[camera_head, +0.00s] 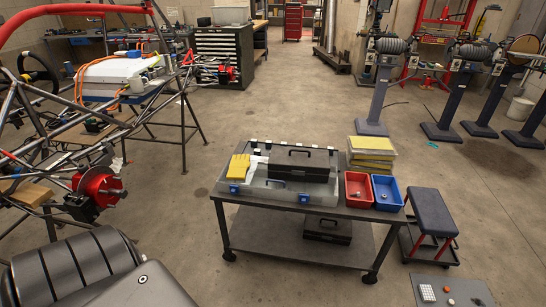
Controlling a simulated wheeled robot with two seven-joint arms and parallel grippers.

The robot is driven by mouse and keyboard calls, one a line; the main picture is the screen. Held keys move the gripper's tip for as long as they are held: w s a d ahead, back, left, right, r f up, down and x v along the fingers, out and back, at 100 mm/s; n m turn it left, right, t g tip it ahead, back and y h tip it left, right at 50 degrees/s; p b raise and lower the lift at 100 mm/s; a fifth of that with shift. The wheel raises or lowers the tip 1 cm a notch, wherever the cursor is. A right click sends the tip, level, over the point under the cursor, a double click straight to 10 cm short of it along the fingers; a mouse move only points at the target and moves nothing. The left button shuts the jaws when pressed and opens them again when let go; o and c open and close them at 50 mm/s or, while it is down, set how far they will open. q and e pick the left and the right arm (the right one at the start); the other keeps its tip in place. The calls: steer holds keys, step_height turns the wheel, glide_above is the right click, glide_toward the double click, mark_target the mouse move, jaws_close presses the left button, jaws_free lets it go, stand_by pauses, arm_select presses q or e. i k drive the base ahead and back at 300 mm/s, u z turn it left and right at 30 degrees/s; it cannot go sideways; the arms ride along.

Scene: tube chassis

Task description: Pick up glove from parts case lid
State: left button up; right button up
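A yellow item that looks like the glove (238,167) lies on the left part of a grey parts case (263,193) with blue latches. A pale white piece (258,166) lies right beside it; I cannot tell whether it belongs to the glove. The case rests on top of a dark wheeled cart (232,212). A black toolbox (299,172) with a handle sits on the case to the right of the yellow item. Neither of my grippers shows in the head view.
A red bin (358,187) and a blue bin (387,192) stand on the cart's right end, with yellow-edged stacked items (371,154) behind. Another black case (327,230) is on the lower shelf. A padded stool (432,215) stands right. A tube chassis (120,122) fills the left.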

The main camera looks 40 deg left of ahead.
mark_target(239, 165)
steer(key=u, duration=0.05)
steer(key=i, duration=0.85)
steer(key=u, duration=1.05)
steer(key=i, duration=0.7)
steer(key=u, duration=0.6)
